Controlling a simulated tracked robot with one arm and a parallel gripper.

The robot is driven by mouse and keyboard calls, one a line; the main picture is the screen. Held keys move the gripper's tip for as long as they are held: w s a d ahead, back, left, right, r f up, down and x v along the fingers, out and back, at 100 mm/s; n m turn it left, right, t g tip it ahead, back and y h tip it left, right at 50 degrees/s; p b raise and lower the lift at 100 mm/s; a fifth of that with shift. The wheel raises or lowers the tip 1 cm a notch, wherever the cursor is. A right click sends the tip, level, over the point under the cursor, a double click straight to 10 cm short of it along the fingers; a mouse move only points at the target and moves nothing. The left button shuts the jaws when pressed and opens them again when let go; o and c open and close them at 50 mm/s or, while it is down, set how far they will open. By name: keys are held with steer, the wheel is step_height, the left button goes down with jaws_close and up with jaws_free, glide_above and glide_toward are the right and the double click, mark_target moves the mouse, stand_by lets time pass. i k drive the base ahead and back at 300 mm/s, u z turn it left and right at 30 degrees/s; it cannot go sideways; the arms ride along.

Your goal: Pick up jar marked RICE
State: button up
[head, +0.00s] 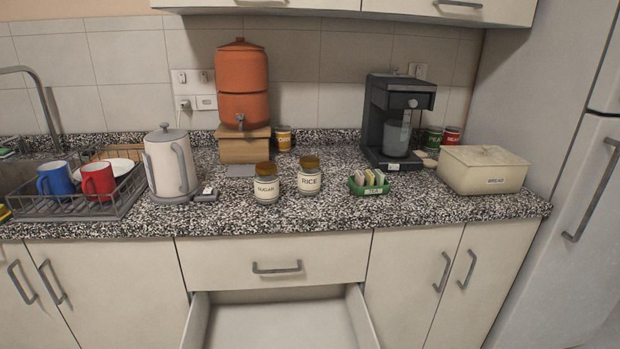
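The jar marked RICE (309,181) stands upright on the speckled countertop (225,215), near the middle. It is a pale jar with a brownish-gold lid and a dark label text. A similar jar marked SUGAR (266,189) stands just to its left and slightly nearer the counter's front edge, with a small gap between them. My gripper does not show in the head view.
Behind are an orange dispenser (242,85) on a wooden block and a dark coffee machine (392,125). A white kettle (170,165) stands left. Below, a drawer (280,325) stands open.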

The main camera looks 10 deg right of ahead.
mark_target(309, 170)
steer(key=z, duration=0.4)
steer(key=i, duration=1.85)
steer(key=u, duration=0.4)
